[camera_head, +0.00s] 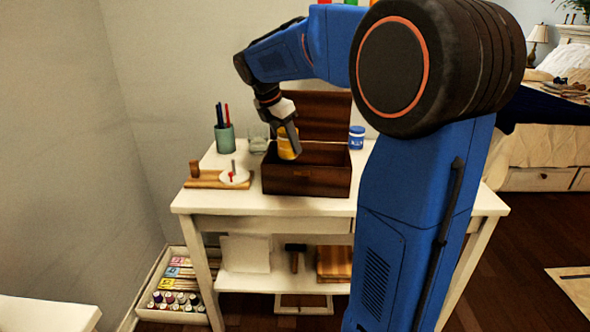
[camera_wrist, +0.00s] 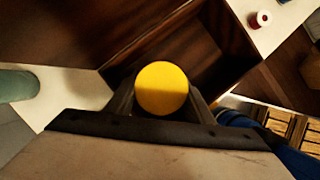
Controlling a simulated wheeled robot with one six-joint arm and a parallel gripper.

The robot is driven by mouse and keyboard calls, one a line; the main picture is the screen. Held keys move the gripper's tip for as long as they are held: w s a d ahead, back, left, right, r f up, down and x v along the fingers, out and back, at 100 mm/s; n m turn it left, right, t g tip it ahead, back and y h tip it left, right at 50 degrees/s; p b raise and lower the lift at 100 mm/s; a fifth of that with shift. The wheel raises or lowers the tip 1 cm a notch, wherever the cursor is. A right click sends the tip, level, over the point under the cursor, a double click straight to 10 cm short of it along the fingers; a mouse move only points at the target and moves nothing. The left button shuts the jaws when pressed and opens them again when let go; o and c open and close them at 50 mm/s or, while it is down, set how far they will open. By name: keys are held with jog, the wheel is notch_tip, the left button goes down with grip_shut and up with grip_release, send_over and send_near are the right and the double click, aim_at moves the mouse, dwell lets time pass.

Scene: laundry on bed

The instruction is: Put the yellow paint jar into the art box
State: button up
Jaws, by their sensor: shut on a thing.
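The yellow paint jar (camera_head: 287,149) is held by my gripper (camera_head: 291,140) over the open art box. In the wrist view the round yellow top of the jar (camera_wrist: 162,88) sits between the two fingers (camera_wrist: 160,100). The art box (camera_head: 305,180) is dark brown wood and stands on the white table with its lid (camera_head: 325,113) raised at the back. The box interior (camera_wrist: 185,50) shows below the jar in the wrist view. The jar's lower part is partly hidden by the gripper and the box front in the head view.
A blue jar (camera_head: 356,138) stands right of the box. A crate of several paint bottles (camera_head: 172,302) is on the floor.

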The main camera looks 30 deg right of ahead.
aim_at(280, 146)
jog(key=shift+f, duration=4)
jog(key=shift+f, duration=0.15)
jog(key=o, duration=0.9)
jog(key=shift+o, duration=0.2)
jog(key=v, duration=1.2)
jog(key=shift+s, duration=0.1)
jog(key=s+a+f+m+t+y, duration=0.1)
jog(key=s+a+f+m, duration=0.2)
jog(key=s, duration=0.7)
jog(key=s+a+f+m+t+y, duration=0.1)
jog(key=s+a+f+m+y, duration=0.1)
jog(key=s+f+m, duration=0.5)
jog(key=s+a+f+m+t+y, duration=0.1)
jog(key=s+a+f+m, duration=0.3)
jog(key=s+m, duration=0.5)
jog(key=shift+s+a+f+t+y, duration=0.35)
jog(key=shift+s+a+t, duration=0.25)
jog(key=shift+s, duration=1.45)
